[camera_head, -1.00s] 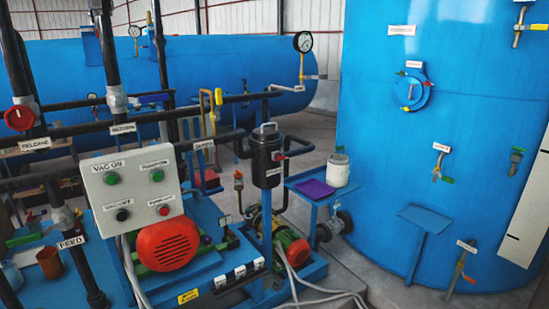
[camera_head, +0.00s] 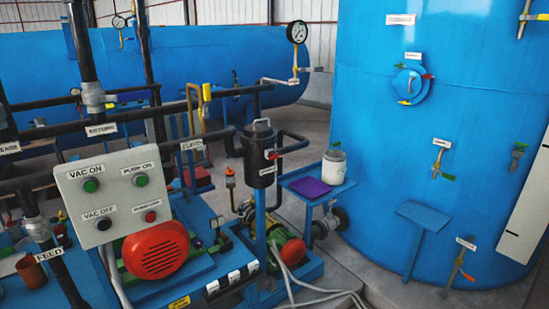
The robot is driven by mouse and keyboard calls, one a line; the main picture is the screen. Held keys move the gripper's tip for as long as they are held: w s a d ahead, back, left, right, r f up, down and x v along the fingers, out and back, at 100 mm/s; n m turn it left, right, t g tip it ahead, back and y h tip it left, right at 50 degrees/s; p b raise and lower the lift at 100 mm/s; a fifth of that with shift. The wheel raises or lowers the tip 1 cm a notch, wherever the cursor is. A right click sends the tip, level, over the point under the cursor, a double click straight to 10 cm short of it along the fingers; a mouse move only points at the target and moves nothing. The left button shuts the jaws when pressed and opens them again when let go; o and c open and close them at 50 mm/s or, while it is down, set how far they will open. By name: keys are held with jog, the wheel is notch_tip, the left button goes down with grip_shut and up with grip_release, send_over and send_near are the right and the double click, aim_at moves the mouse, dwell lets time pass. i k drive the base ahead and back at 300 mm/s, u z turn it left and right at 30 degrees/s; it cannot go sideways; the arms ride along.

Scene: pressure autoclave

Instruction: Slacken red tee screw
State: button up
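A round blue hatch (camera_head: 411,87) with a label above it sits on the wall of the large upright blue tank (camera_head: 365,120), in the upper right of the head view. A small red handle (camera_head: 428,76) sticks out at the hatch's right edge; it looks like the red tee screw, but it is too small to be sure. A yellow handle (camera_head: 404,103) is at the hatch's lower edge. How tight the red one is cannot be seen. My gripper is not in view, and nothing of mine touches the hatch.
A blue stand (camera_head: 423,215) projects in front of the tank below the hatch. A trolley (camera_head: 312,197) with a purple tray and white pot stands left of the tank. Pump machinery, a control box (camera_head: 117,190) and pipes fill the left. Hoses (camera_head: 320,294) lie on the floor.

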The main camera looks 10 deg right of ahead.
aim_at(273, 156)
jog(key=z, duration=0.45)
jog(key=k, duration=1.4)
jog(key=u, duration=0.1)
jog(key=i, duration=1)
jog(key=u, duration=1.05)
jog(key=i, duration=0.8)
jog(key=u, duration=0.35)
